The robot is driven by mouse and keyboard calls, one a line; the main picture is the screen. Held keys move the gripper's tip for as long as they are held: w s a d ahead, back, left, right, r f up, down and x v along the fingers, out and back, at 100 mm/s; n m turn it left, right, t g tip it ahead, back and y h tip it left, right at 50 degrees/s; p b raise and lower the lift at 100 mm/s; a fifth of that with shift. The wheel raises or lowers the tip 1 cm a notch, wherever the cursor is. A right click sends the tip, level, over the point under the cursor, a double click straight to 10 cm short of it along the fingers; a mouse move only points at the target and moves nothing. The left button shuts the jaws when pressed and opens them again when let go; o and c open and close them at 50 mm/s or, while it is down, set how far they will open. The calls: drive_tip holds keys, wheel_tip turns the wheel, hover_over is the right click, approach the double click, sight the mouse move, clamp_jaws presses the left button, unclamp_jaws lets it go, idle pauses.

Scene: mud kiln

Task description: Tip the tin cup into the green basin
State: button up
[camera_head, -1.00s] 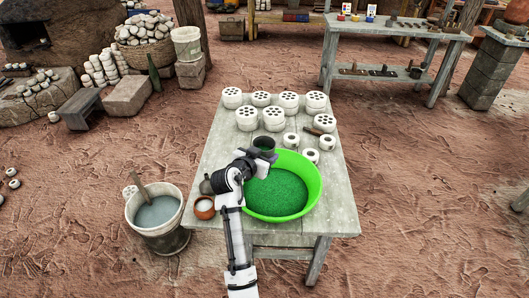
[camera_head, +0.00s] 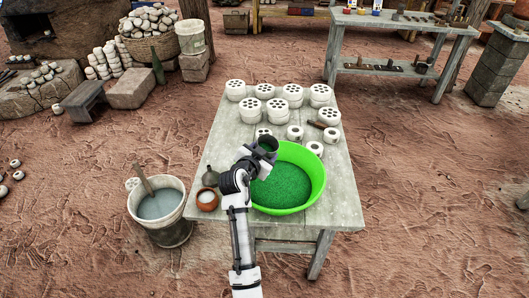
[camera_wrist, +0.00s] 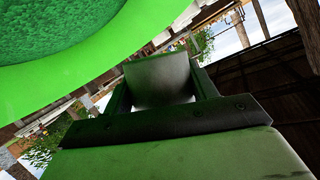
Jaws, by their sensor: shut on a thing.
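A dark grey tin cup (camera_head: 268,144) is held above the far left rim of the green basin (camera_head: 318,178) in the head view. Its mouth shows from above, so it looks roughly upright; any slight tilt is hard to tell. What it holds cannot be made out. My gripper (camera_head: 261,152) is shut on the cup from its near left side. In the wrist view the cup (camera_wrist: 160,78) fills the space between the fingers, with the green basin (camera_wrist: 110,55) at upper left. The basin has a darker green, grainy-looking bottom.
Several white perforated blocks (camera_head: 276,108) and white rings (camera_head: 295,132) stand behind the basin on the table (camera_head: 345,200). A small dark jug (camera_head: 210,178) and a brown bowl (camera_head: 207,200) stand left of my arm. A bucket (camera_head: 160,208) stands on the ground at left.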

drive_tip(key=shift+a+f+m+b, duration=0.1)
drive_tip(key=shift+f+m+b, duration=0.25)
drive_tip(key=shift+b, duration=0.1)
drive_tip(key=shift+w+a+m+t+y+b, duration=0.1)
drive_tip(key=shift+a+m+t+y+b, duration=0.05)
drive_tip(key=shift+m+t+y+b, duration=0.35)
drive_tip(key=shift+w+a+m+t+y+b, duration=0.15)
drive_tip(key=shift+m+t+y+b, duration=0.3)
drive_tip(key=shift+m+b, duration=0.8)
drive_tip(key=shift+m, duration=0.3)
drive_tip(key=shift+m+t+y+b, duration=0.3)
drive_tip(key=shift+m+b, duration=0.6)
drive_tip(key=shift+b, duration=0.4)
drive_tip(key=shift+s+d+f+m+t+b, duration=0.15)
drive_tip(key=shift+m+t+b, duration=0.35)
drive_tip(key=shift+b, duration=1.1)
drive_tip(key=shift+s+d+f+m+t+b, duration=0.15)
drive_tip(key=shift+m+b, duration=0.65)
drive_tip(key=shift+b, duration=0.8)
drive_tip(key=shift+d+f+m+t+b, duration=0.2)
drive_tip(key=shift+m+b, duration=0.45)
drive_tip(key=shift+b, duration=0.95)
drive_tip(key=shift+d+r+m+t+b, duration=0.1)
drive_tip(key=shift+m+t+b, duration=0.4)
drive_tip(key=shift+b, duration=1.1)
drive_tip(key=shift+s+d+r+m+b, duration=0.15)
drive_tip(key=shift+r+m+b, duration=0.15)
drive_tip(key=shift+m+b, duration=0.65)
